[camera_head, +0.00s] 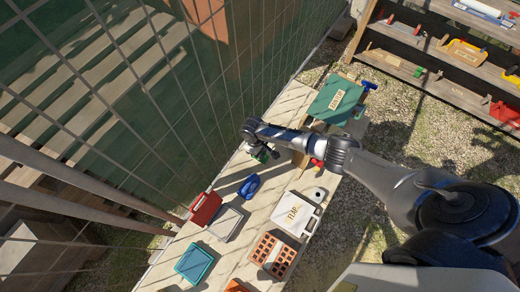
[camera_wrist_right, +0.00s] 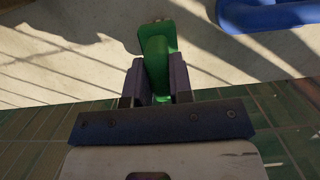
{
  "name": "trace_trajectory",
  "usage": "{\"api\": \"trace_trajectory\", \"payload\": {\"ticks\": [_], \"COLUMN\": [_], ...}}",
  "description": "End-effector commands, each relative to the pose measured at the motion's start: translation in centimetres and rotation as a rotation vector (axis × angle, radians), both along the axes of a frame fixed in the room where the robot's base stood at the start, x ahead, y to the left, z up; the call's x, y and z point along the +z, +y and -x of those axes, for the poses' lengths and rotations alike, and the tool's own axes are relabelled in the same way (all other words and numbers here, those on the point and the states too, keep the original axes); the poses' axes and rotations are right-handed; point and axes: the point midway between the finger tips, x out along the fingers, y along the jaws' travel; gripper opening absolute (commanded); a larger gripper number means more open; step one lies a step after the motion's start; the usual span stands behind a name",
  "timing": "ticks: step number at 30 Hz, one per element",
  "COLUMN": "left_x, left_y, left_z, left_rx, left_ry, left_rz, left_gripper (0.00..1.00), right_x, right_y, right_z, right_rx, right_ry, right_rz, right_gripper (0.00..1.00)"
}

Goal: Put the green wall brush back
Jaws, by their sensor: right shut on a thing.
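My right gripper (camera_head: 262,154) reaches in from the right over the long pale bench. In the right wrist view the right gripper (camera_wrist_right: 156,85) is shut on the green wall brush (camera_wrist_right: 155,48), which stands between its two dark fingers. Pale, shadow-striped surface shows behind the brush in that view. In the head view only a small green bit of the brush shows beside the fingers, and I cannot tell whether it touches the bench. My left gripper is not in view.
A blue tool (camera_head: 249,187) lies near the gripper. A green labelled box (camera_head: 330,104) stands at the bench's far end. A white labelled box (camera_head: 291,222), a holed brick (camera_head: 272,255), a red item (camera_head: 205,208) and a teal tray (camera_head: 194,263) are nearer. Shelves (camera_head: 440,85) stand upper right.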

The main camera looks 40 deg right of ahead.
Motion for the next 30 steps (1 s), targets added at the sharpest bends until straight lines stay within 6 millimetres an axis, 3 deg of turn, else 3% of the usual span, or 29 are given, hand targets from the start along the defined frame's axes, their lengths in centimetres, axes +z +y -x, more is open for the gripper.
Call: {"api": "trace_trajectory", "payload": {"ticks": [9,10,18,26,30], "left_x": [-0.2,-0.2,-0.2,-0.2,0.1], "left_y": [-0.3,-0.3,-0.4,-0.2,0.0], "left_z": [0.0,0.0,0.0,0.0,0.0], "left_rx": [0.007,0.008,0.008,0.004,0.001], "left_ry": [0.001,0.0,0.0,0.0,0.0], "left_rz": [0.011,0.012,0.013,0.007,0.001], "left_gripper": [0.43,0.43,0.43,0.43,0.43], "right_x": [-0.4,-0.3,-0.3,-0.3,0.8], "right_y": [0.0,0.0,0.0,0.0,0.0], "right_z": [0.0,0.0,0.0,0.0,-0.3], "right_rx": [0.0,0.0,0.0,0.0,0.0], "right_ry": [0.0,0.0,0.0,0.0,-0.002], "right_rz": [0.0,0.0,0.0,0.0,-0.001], "right_gripper": [0.0,0.23,0.49,0.5,0.5]}}
